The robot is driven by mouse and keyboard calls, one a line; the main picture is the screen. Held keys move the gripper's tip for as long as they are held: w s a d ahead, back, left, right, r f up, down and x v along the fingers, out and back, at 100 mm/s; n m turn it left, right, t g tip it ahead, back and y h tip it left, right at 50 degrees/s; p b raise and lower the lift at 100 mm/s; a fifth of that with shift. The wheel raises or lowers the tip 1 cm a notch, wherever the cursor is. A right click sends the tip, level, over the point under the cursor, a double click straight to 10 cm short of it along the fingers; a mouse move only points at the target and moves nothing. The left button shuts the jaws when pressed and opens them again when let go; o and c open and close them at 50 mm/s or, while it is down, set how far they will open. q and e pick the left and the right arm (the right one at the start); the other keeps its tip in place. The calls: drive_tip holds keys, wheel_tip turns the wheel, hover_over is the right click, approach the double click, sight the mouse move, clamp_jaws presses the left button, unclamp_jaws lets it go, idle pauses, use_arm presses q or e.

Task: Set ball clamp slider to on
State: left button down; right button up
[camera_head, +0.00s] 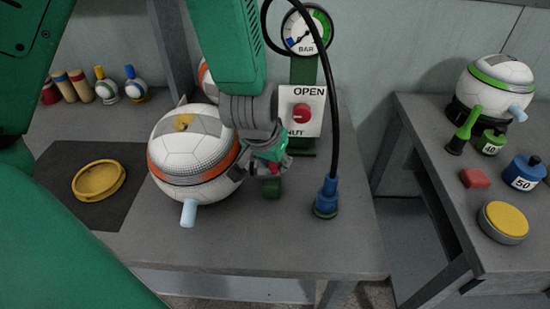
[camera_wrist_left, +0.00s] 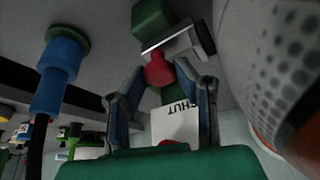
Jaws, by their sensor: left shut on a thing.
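The ball press (camera_head: 170,154), a white ball-shaped body with an orange band and a light blue handle (camera_head: 188,214), stands on the grey bench. The clamp slider's green block (camera_head: 271,190) is at the press's right side. In the left wrist view the slider shows a red knob (camera_wrist_left: 158,68), a metal part (camera_wrist_left: 181,43) and the green block (camera_wrist_left: 153,20). My left gripper (camera_head: 268,168) reaches down beside the press. In the wrist view its fingers (camera_wrist_left: 162,73) are shut on the red knob. The arm partly hides the slider in the head view. My right gripper is not in view.
A blue hose connector (camera_head: 326,197) with a black hose stands right of the gripper. Behind is a panel with a red knob marked OPEN (camera_head: 302,112). A gauge (camera_head: 305,32) is above. A yellow ring (camera_head: 98,181) lies on a dark mat. A second bench is at the right.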

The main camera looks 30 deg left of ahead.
use_arm(q)
drive_tip(key=c, duration=1.5)
unclamp_jaws()
drive_tip(key=shift+c, duration=0.2)
drive_tip(key=shift+r, duration=0.1)
drive_tip(key=shift+s+r, duration=0.1)
drive_tip(key=shift+r, duration=0.15)
drive_tip(key=v, duration=1.1)
drive_tip(key=shift+s, duration=0.1)
